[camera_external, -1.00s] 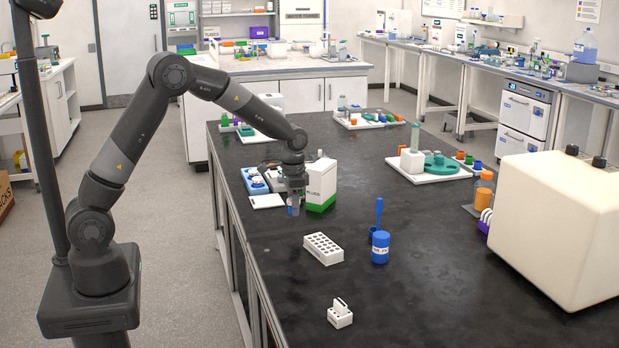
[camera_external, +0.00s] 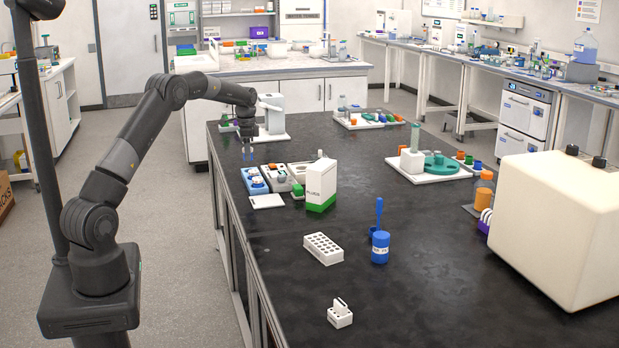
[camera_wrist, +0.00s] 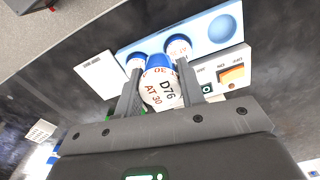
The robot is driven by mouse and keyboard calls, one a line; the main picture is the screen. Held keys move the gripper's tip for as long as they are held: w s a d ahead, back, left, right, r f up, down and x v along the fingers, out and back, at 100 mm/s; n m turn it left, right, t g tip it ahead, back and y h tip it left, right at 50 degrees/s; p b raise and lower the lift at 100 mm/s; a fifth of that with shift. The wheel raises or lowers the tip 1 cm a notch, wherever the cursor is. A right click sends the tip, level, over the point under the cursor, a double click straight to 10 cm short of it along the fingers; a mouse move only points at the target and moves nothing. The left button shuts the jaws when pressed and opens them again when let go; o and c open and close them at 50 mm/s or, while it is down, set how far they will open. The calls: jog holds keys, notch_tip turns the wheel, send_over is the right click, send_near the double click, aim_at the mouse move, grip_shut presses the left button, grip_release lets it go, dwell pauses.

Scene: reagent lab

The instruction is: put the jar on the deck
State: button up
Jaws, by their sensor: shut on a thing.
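My gripper (camera_external: 248,152) hangs over the far left of the black bench, above and behind a light blue block (camera_external: 253,189). In the wrist view its fingers (camera_wrist: 160,75) are shut on a white jar (camera_wrist: 160,92) with a blue top and the print "D76 AT 30". The jar is held between both fingers; in the external view I cannot make it out clearly. The wrist view shows the blue block (camera_wrist: 198,28) beyond the jar. It has an empty round well, and other white, blue-topped jars (camera_wrist: 178,46) sit on it.
A grey unit (camera_external: 280,180) and a white and green box (camera_external: 321,185) stand right of the blue block. A white plate (camera_external: 267,202) lies in front of it.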

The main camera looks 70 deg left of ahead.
send_over(236, 178)
jog(key=f, duration=0.6)
jog(key=shift+d+f, duration=0.25)
jog(key=shift+f, duration=0.05)
jog(key=shift+a+f, duration=0.1)
jog(key=shift+f, duration=1.9)
jog(key=shift+f, duration=0.15)
jog(key=o, duration=1.1)
jog(key=shift+c, duration=0.2)
notch_tip(236, 178, up, 12)
